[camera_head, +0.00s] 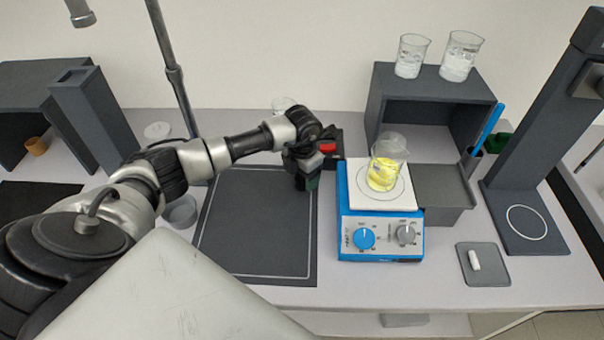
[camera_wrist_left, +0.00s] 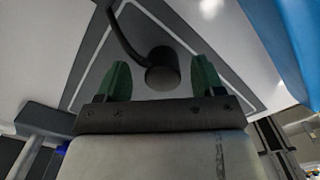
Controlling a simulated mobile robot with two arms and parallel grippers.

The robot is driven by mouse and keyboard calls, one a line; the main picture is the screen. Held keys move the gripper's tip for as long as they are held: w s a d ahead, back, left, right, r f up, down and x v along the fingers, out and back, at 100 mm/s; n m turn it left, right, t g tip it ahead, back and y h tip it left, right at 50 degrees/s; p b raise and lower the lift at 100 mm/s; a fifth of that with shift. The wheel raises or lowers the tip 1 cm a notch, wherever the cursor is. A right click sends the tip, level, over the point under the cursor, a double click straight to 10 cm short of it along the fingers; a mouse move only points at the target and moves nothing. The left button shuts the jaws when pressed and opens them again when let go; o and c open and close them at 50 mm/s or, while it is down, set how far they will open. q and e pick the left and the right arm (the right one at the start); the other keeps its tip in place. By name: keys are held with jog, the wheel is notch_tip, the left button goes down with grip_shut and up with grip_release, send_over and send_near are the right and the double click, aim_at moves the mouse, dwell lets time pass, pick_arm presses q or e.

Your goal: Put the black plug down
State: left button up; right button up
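The black plug (camera_wrist_left: 162,70) shows in the left wrist view as a short dark cylinder with a black cord running up and to the left. It lies between the two green fingertips of my left gripper (camera_head: 307,181), with a gap visible on each side. The gripper is open, and the plug appears apart from both fingers. Behind the plug is the dark mat with a white outline (camera_head: 255,225). I cannot tell whether the plug rests on the mat. In the head view the gripper points down over the mat's back right part and the plug cannot be made out. My right gripper is not in view.
A blue hotplate (camera_head: 381,245) bearing a beaker of yellow liquid (camera_head: 383,176) stands close right of the gripper. A dark box with a red part (camera_head: 327,148) is just behind. A grey cup (camera_head: 181,212) stands left of the mat. The mat's front is clear.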

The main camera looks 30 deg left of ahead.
pick_arm(q)
jog(key=shift+r, duration=0.15)
notch_tip(320, 180, up, 12)
jog(key=b, duration=0.3)
dwell(0.6)
